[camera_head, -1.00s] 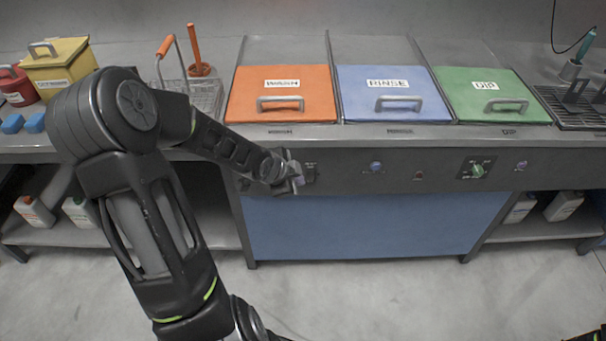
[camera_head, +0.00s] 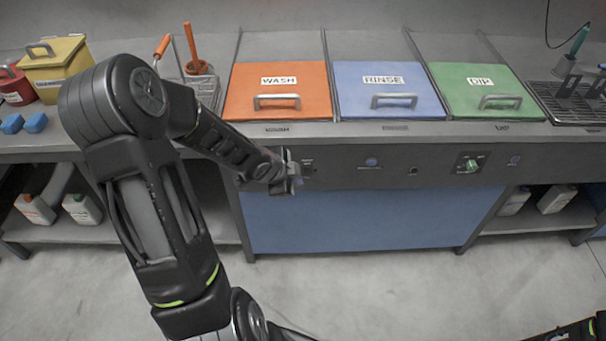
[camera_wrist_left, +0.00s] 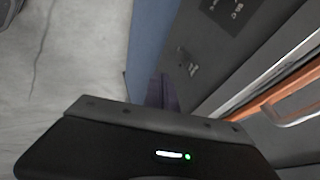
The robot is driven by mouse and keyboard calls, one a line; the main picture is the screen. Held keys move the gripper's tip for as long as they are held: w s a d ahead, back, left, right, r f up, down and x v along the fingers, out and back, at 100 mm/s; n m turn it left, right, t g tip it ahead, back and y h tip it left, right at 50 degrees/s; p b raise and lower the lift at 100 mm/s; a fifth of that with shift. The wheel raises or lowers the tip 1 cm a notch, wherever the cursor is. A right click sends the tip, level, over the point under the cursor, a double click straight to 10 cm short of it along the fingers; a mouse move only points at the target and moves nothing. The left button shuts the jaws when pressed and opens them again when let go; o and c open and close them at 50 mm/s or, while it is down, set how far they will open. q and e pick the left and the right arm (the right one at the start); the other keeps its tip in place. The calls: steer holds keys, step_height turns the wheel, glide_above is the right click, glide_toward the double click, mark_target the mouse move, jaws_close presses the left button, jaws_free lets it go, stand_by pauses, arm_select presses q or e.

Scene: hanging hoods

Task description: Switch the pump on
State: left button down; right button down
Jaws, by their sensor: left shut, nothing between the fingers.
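The dark front panel (camera_head: 340,174) of the bench carries the controls. My left gripper (camera_head: 292,178) is shut and empty at the panel's left end, below the orange WASH lid (camera_head: 277,91). It covers part of a dark control plate (camera_head: 308,168) there, so I cannot see which way any switch on it stands. I cannot tell whether the fingers touch the panel. In the left wrist view the panel (camera_wrist_left: 205,65) runs diagonally, with small white markings; the fingertips are not clear there. My right gripper is out of view.
Farther right on the panel are a blue knob (camera_head: 371,162), a small dark round part (camera_head: 413,171), a green knob (camera_head: 471,166) and another bluish knob (camera_head: 515,161). RINSE (camera_head: 388,90) and DIP (camera_head: 486,92) lids are shut. The floor (camera_head: 390,290) in front is clear.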

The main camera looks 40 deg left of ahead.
mark_target(304, 176)
arm_select(q)
steer(key=shift+s+a+f+n, duration=0.2)
steer(key=shift+s+a+n, duration=0.05)
steer(key=shift+a+n, duration=0.3)
steer(key=shift+f, duration=0.1)
steer(key=w+f+b, duration=0.1)
steer(key=w+f, duration=0.1)
steer(key=w, duration=0.1)
steer(key=w+a+f+b, duration=0.1)
steer(key=w+f, duration=0.2)
steer(key=w+a+f+b, duration=0.1)
steer(key=w+f, duration=0.2)
steer(key=shift+f+b, duration=0.25)
steer(key=shift+b, duration=0.05)
